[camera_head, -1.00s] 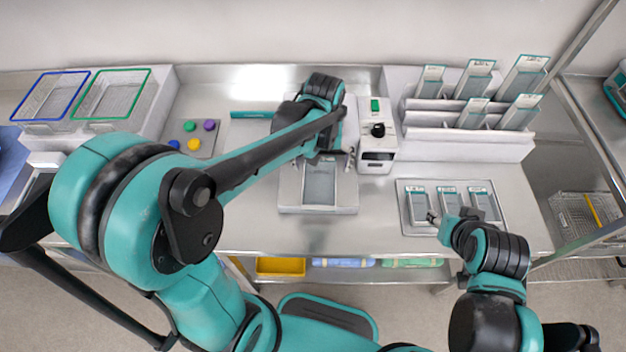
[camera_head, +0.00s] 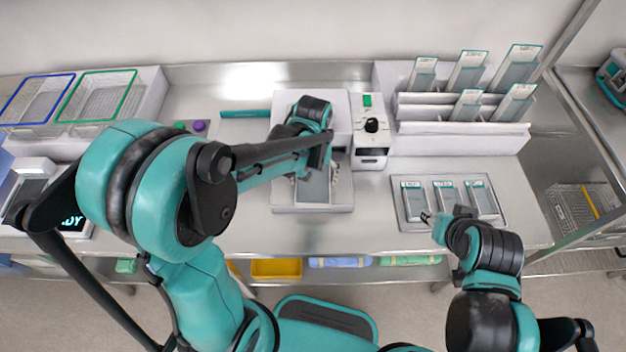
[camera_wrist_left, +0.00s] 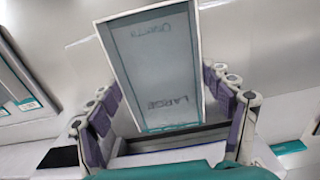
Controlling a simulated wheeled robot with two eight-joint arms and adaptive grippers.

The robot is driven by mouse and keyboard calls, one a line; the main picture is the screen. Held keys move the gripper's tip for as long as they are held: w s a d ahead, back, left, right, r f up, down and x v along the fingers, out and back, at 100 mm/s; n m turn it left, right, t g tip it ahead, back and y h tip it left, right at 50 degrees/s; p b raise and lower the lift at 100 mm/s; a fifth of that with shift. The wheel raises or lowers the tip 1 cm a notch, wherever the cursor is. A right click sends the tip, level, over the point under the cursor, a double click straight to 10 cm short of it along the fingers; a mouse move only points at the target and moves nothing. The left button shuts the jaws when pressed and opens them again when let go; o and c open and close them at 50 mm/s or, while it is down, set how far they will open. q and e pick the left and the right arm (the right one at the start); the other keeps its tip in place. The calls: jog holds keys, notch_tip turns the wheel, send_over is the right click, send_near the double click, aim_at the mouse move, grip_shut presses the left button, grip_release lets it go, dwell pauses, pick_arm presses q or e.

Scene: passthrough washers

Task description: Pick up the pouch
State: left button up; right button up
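A grey pouch (camera_head: 313,188) with a white border lies on the white plate (camera_head: 283,196) of the bench device. In the left wrist view the pouch (camera_wrist_left: 160,70) shows the word LARGE and a teal end strip. My left gripper (camera_head: 316,176) is over the pouch. Its purple-padded fingers (camera_wrist_left: 165,100) stand apart on either side of the pouch, with a gap at the left edge; contact at the right edge is unclear.
The tray (camera_head: 409,222) holds three more pouches. A white unit (camera_head: 371,140) with a black knob stands right of the device. A stepped rack (camera_head: 440,141) with several upright pouches is at the back right. Blue-rimmed (camera_head: 35,100) and green-rimmed (camera_head: 97,98) baskets stand at the left.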

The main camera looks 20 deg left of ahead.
aim_at(313, 184)
dwell(0.3)
pick_arm(q)
jog(key=shift+r, duration=0.5)
jog(key=r, duration=0.1)
jog(key=s+r+p, duration=0.1)
jog(key=shift+d+r+p, duration=0.15)
jog(key=shift+r+p, duration=0.15)
jog(key=shift+r, duration=0.1)
jog(key=s+d+p, duration=0.1)
jog(key=s+d, duration=0.1)
jog(key=s, duration=0.6)
jog(key=s+d+p, duration=0.1)
jog(key=s+d, duration=0.1)
jog(key=s, duration=0.6)
jog(key=shift+s+d+f, duration=0.15)
jog(key=shift+s+d, duration=0.05)
jog(key=shift+d, duration=0.15)
